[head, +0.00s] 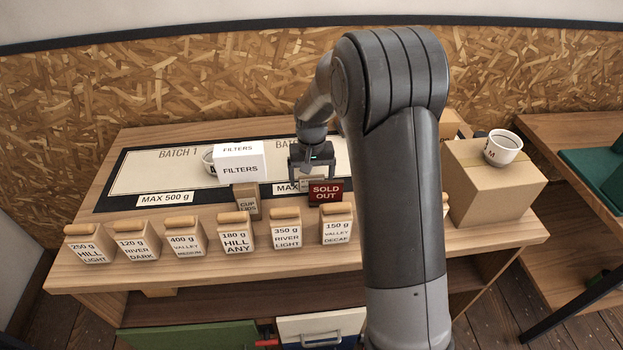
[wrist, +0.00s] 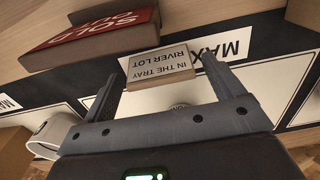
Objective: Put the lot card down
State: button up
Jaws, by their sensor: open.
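The lot card (wrist: 160,66) is a small block with a white face reading "IN THE TRAY RIVER LOT". In the wrist view it stands beyond and between my fingertips, by the dark front border of the mat and partly over a "MAX" label (wrist: 228,46). My gripper (head: 312,178) is open, pointing down over the front of the right-hand batch area. One finger is on each side of the card, and a gap shows at the fingertips. In the head view the card is mostly hidden behind the gripper and the sold-out sign.
A red "SOLD OUT" block (head: 326,191) stands close in front of my gripper. A "CUP LIDS" block (head: 247,202) and a "FILTERS" box (head: 239,163) are to its left. Several labelled bean bags (head: 237,237) line the front edge. A carton (head: 492,187) carries a cup (head: 503,148).

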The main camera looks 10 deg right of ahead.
aim_at(312, 177)
notch_tip(312, 177, up, 11)
jog(key=s+d+r+t, duration=0.1)
jog(key=s+d+r, duration=0.2)
jog(key=s+r, duration=0.4)
jog(key=s+d+r+t, duration=0.2)
jog(key=s, duration=0.9)
jog(key=s+d+r+t, duration=0.2)
jog(key=s, duration=0.9)
jog(key=shift+s, duration=0.2)
jog(key=shift+s+f+t, duration=0.15)
jog(key=shift+s+t, duration=0.15)
jog(key=shift+s, duration=0.05)
jog(key=shift+s+f, duration=0.1)
jog(key=shift+s, duration=0.1)
jog(key=shift+c, duration=1)
jog(key=c, duration=0.6)
